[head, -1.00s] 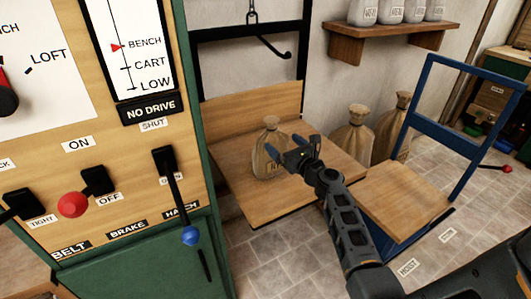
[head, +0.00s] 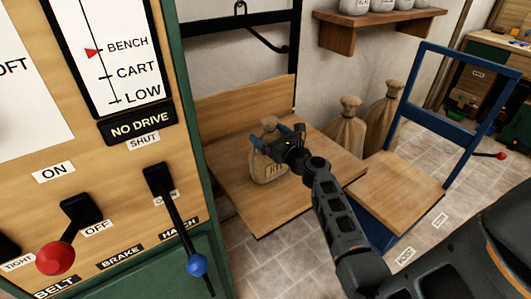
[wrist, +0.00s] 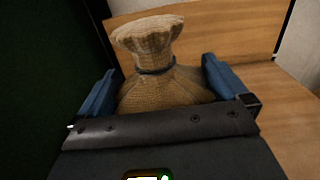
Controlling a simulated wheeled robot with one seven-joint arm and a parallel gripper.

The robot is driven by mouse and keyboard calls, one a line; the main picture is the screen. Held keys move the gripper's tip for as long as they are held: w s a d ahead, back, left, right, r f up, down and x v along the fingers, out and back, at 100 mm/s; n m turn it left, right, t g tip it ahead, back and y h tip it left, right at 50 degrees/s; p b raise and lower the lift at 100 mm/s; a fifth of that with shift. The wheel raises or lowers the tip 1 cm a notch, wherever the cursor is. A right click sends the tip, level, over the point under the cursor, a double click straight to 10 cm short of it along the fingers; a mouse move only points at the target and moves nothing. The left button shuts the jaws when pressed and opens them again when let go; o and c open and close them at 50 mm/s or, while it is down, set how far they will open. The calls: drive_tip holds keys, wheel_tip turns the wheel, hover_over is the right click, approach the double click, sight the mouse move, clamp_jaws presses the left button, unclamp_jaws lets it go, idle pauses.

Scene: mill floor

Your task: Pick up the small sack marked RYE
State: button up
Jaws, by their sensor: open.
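The small sack (head: 266,168) stands upright on the wooden platform beside the green cabinet. A gap shows on the right side; I cannot tell whether the left finger touches.
The platform (head: 250,215) has a wooden back board. The green cabinet with levers (head: 120,150) stands close on the left. A blue cart (head: 400,185) stands to the right, with two larger sacks (head: 345,130) behind.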

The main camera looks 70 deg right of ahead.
drive_tip(key=shift+c, duration=0.3)
drive_tip(key=c, duration=1.5)
drive_tip(key=shift+r, duration=0.15)
drive_tip(key=shift+c, duration=0.5)
drive_tip(key=shift+r, duration=0.1)
